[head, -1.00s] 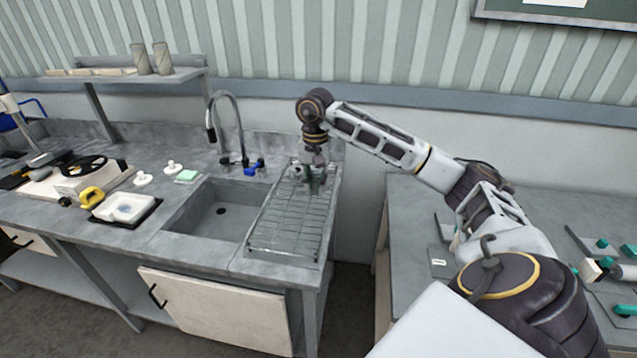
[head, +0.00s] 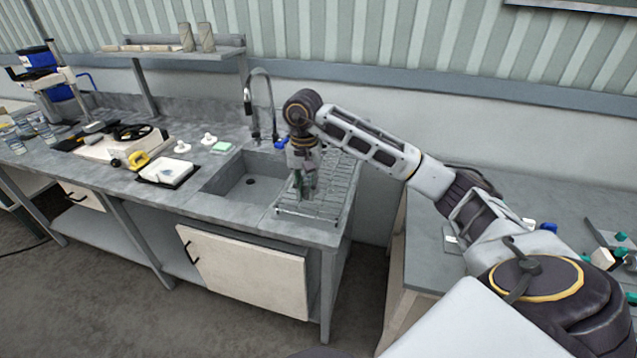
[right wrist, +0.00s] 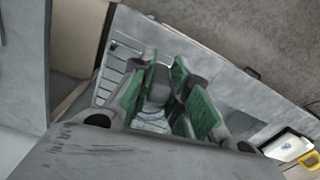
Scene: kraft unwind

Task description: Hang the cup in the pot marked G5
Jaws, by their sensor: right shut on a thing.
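My right gripper (head: 305,190) hangs over the wire drying rack (head: 330,205) beside the sink, pointing down. In the right wrist view its green-padded fingers (right wrist: 165,100) are shut on a small, pale, clear-looking thing (right wrist: 150,118), mostly hidden between them. It may be the cup; I cannot make out its shape. In the head view the fingers and arm hide it. I cannot pick out a pot marked G5 in either view. My left gripper is not in view.
The sink (head: 245,182) with its tall tap (head: 262,95) lies left of the rack. A white tray (head: 168,170), a yellow-handled tool (head: 138,160) and glassware (head: 42,128) stand further left. A second bench (head: 425,230) lies right, across a gap.

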